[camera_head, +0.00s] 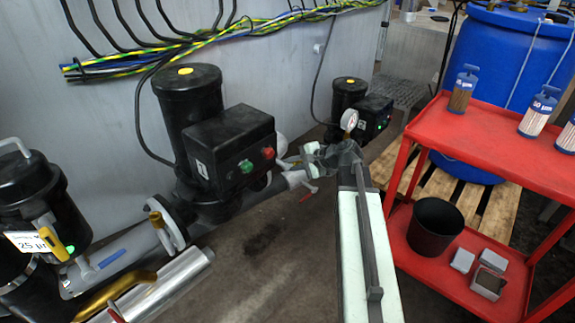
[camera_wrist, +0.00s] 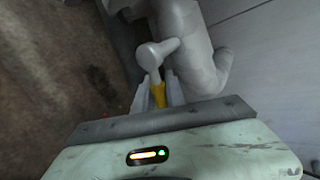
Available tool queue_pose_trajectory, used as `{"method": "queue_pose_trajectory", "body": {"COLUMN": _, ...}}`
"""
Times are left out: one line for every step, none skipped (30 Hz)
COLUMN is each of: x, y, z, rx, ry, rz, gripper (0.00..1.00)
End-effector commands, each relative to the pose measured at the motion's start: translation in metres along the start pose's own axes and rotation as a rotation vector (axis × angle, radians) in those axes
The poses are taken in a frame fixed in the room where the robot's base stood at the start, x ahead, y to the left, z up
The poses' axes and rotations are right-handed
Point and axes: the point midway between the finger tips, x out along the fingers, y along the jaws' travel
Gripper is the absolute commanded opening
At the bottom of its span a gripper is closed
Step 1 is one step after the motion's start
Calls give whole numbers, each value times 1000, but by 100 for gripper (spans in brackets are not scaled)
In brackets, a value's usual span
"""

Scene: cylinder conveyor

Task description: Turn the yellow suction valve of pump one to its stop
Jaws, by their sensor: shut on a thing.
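The yellow valve handle (camera_wrist: 158,94) shows in the wrist view, just below the rounded grey valve stem on a grey pipe (camera_wrist: 182,22). My gripper (camera_wrist: 157,96) is shut on this handle, with one pale finger on each side of it. In the head view my gripper (camera_head: 320,156) is at the far end of my pale arm, by the pipe end right of the large black pump (camera_head: 190,95). The gripped handle is hidden there by my gripper. The handle's angle against its stop cannot be told.
A smaller black pump (camera_head: 348,95) stands behind.

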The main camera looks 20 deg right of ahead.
Motion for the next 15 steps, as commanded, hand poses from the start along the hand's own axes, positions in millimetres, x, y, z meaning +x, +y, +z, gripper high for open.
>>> {"method": "queue_pose_trajectory", "body": {"x": 2, "y": 1, "z": 4, "rx": -7, "ry": -8, "rz": 5, "gripper": 0}}
{"method": "queue_pose_trajectory", "body": {"x": 2, "y": 1, "z": 5, "rx": -8, "ry": -9, "rz": 6, "gripper": 0}}
{"method": "queue_pose_trajectory", "body": {"x": 3, "y": 1, "z": 6, "rx": -9, "ry": -10, "rz": 6, "gripper": 0}}
{"method": "queue_pose_trajectory", "body": {"x": 3, "y": 1, "z": 6, "rx": -9, "ry": -11, "rz": 6, "gripper": 0}}
{"method": "queue_pose_trajectory", "body": {"x": 4, "y": 1, "z": 7, "rx": -9, "ry": -12, "rz": 6, "gripper": 0}}
{"method": "queue_pose_trajectory", "body": {"x": 4, "y": 1, "z": 7, "rx": -9, "ry": -14, "rz": 6, "gripper": 0}}
{"method": "queue_pose_trajectory", "body": {"x": 4, "y": 1, "z": 8, "rx": -9, "ry": -14, "rz": 6, "gripper": 0}}
{"method": "queue_pose_trajectory", "body": {"x": 4, "y": 1, "z": 8, "rx": -9, "ry": -15, "rz": 6, "gripper": 0}}
{"method": "queue_pose_trajectory", "body": {"x": 4, "y": 1, "z": 8, "rx": -9, "ry": -16, "rz": 7, "gripper": 0}}
{"method": "queue_pose_trajectory", "body": {"x": 4, "y": 0, "z": 9, "rx": -9, "ry": -17, "rz": 7, "gripper": 0}}
{"method": "queue_pose_trajectory", "body": {"x": 5, "y": 0, "z": 9, "rx": -9, "ry": -18, "rz": 7, "gripper": 0}}
{"method": "queue_pose_trajectory", "body": {"x": 5, "y": 0, "z": 9, "rx": -9, "ry": -18, "rz": 6, "gripper": 24}}
{"method": "queue_pose_trajectory", "body": {"x": 4, "y": 0, "z": 9, "rx": -9, "ry": -17, "rz": 6, "gripper": 24}}
{"method": "queue_pose_trajectory", "body": {"x": 4, "y": 0, "z": 9, "rx": -8, "ry": -17, "rz": 5, "gripper": 24}}
{"method": "queue_pose_trajectory", "body": {"x": 4, "y": 0, "z": 8, "rx": -8, "ry": -16, "rz": 5, "gripper": 24}}
